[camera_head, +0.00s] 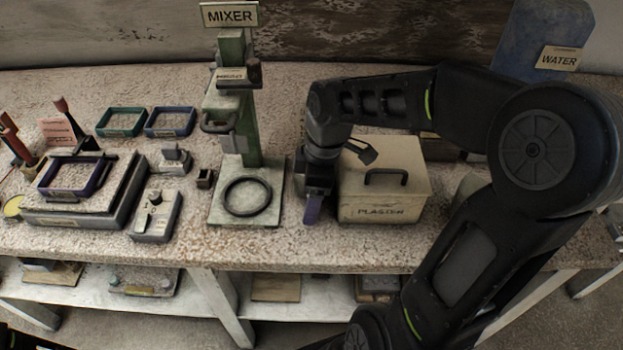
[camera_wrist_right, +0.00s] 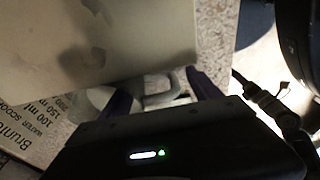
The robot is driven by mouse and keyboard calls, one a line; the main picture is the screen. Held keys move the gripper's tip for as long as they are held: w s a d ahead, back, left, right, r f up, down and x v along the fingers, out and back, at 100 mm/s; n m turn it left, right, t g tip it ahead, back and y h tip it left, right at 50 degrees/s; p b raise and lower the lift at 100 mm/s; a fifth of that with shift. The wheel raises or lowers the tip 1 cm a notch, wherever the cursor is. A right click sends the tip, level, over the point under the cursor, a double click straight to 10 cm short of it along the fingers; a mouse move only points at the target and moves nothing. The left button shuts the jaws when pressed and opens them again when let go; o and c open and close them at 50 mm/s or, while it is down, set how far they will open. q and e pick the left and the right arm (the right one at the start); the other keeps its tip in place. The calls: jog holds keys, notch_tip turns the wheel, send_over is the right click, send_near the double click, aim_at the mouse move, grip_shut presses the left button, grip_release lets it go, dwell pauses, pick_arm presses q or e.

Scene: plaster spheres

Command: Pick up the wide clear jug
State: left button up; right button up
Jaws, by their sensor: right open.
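My right gripper (camera_head: 312,208) points down at the bench, between the mixer's base plate and the plaster box. In the right wrist view its two purple fingers (camera_wrist_right: 164,88) are apart. A pale grey, looped shape (camera_wrist_right: 160,98) shows between and beyond them. It may be a handle of the wide clear jug, but I cannot tell, and no contact is clear. I cannot make out the jug in the head view; my right gripper and arm hide part of the bench. My left gripper is not in view.
The plaster box (camera_head: 382,190) stands just right of the gripper. The green mixer (camera_head: 236,130), with a ring on its base, stands to the left. A printed water scoop label (camera_wrist_right: 38,122) shows at the wrist view's left. Several trays and devices occupy the bench's left.

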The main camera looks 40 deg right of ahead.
jog(key=shift+c, duration=0.2)
dwell(0.4)
grip_shut()
dwell(0.6)
